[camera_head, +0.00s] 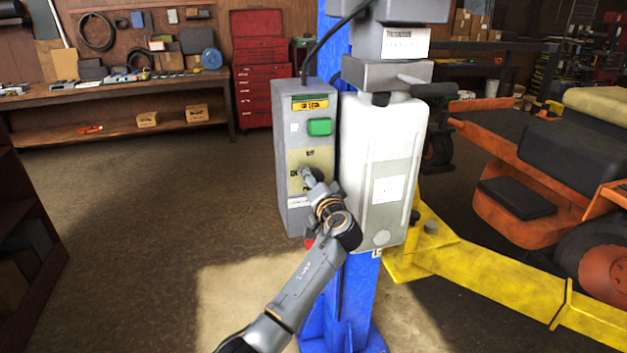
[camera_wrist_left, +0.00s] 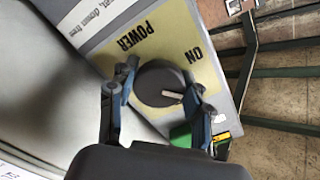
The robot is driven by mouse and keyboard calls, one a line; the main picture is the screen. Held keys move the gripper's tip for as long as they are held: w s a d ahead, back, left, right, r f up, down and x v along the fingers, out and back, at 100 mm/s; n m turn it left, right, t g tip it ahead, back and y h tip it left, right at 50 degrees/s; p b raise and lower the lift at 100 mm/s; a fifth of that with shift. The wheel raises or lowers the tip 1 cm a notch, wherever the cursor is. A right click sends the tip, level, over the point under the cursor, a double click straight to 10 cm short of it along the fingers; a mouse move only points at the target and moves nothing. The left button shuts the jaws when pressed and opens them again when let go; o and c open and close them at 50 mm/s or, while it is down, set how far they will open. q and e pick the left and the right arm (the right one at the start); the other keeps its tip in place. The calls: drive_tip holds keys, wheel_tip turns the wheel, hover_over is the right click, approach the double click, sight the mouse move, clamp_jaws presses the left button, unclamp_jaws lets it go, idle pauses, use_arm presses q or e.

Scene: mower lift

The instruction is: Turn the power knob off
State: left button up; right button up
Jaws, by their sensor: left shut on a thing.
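The power knob (camera_wrist_left: 158,84) is a round dark grey knob on a yellow label plate (camera_wrist_left: 207,72) with the words POWER and ON. A short white mark on its face points toward the right-hand finger in the wrist view. My left gripper (camera_wrist_left: 163,88) is shut on the knob, one finger on each side. In the head view my left gripper (camera_head: 308,178) is at the lower half of the grey control box (camera_head: 291,215) and hides the knob there. My right gripper is not in view.
A green button (camera_head: 320,127) sits above the label plate. The box is beside a white-grey housing (camera_head: 385,150) on a blue post (camera_head: 350,290). A yellow lift arm (camera_head: 490,285) and an orange mower (camera_head: 520,215) stand at right. The floor at left is clear.

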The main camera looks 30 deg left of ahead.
use_arm(q)
drive_tip(key=m+p, duration=0.1)
drive_tip(key=m, duration=0.2)
drive_tip(key=shift+r+m, duration=0.15)
drive_tip(key=shift+m, duration=0.25)
drive_tip(key=m+p, duration=0.1)
drive_tip(key=m, duration=0.3)
drive_tip(key=shift+p, duration=0.4)
drive_tip(key=shift+m, duration=0.3)
drive_tip(key=o, duration=1.1)
drive_tip(key=shift+o, duration=0.2)
drive_tip(key=v, duration=1.2)
